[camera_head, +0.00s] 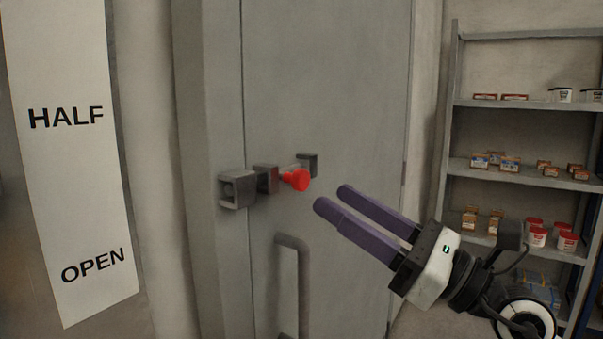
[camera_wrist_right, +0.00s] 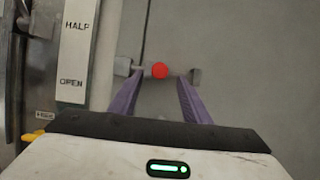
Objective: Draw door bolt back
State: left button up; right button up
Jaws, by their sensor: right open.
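The door bolt runs across the left edge of a grey door (camera_head: 330,90), in several dark grey brackets. Its red knob (camera_head: 296,179) sticks out towards me between the brackets. The leftmost bracket (camera_head: 238,189) sits on the frame side of the door gap. My right gripper (camera_head: 331,198) is open and empty, its purple fingers pointing at the knob from the lower right. In the right wrist view the red knob (camera_wrist_right: 160,71) shows between and beyond the two fingertips (camera_wrist_right: 158,78), and I see no contact. My left gripper is not in view.
A grey door handle (camera_head: 291,245) stands out below the bolt. A white sign (camera_head: 75,150) reading HALF and OPEN hangs at the left. Shelves (camera_head: 525,103) with small boxes and tubs stand at the right. The space in front of the door's upper part looks clear.

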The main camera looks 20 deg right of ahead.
aim_at(305, 181)
jog(key=p+x, duration=0.2)
jog(key=x, duration=0.6)
jog(key=shift+w+a+r, duration=0.1)
grip_shut()
